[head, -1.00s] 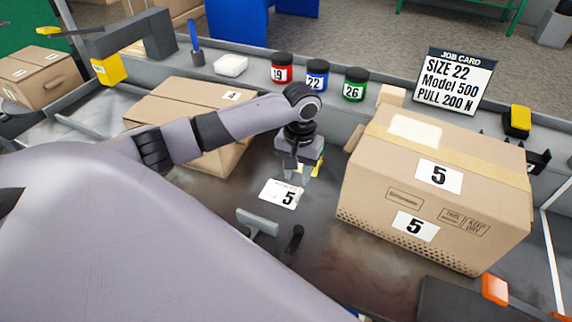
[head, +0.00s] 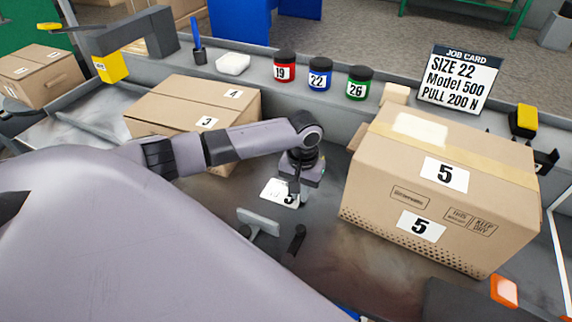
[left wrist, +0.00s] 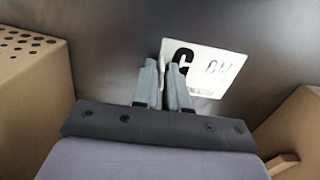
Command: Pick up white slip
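The white slip (head: 277,191) is a small label with a dark printed figure, on the grey bench between two cartons. My left gripper (head: 294,195) points down over its right part and hides some of it. In the left wrist view, the two fingers (left wrist: 163,75) are close together, with the slip's edge between them. The rest of the slip (left wrist: 208,68) shows beyond the right finger. It seems to be at bench level; I cannot tell whether it is lifted. My right gripper is not in view.
A large carton marked 5 (head: 440,190) stands close on the right, a lower carton (head: 180,105) on the left. A grey bracket (head: 260,221) and a dark peg (head: 294,242) are just in front. Red, blue and green jars (head: 357,84) line the back ledge.

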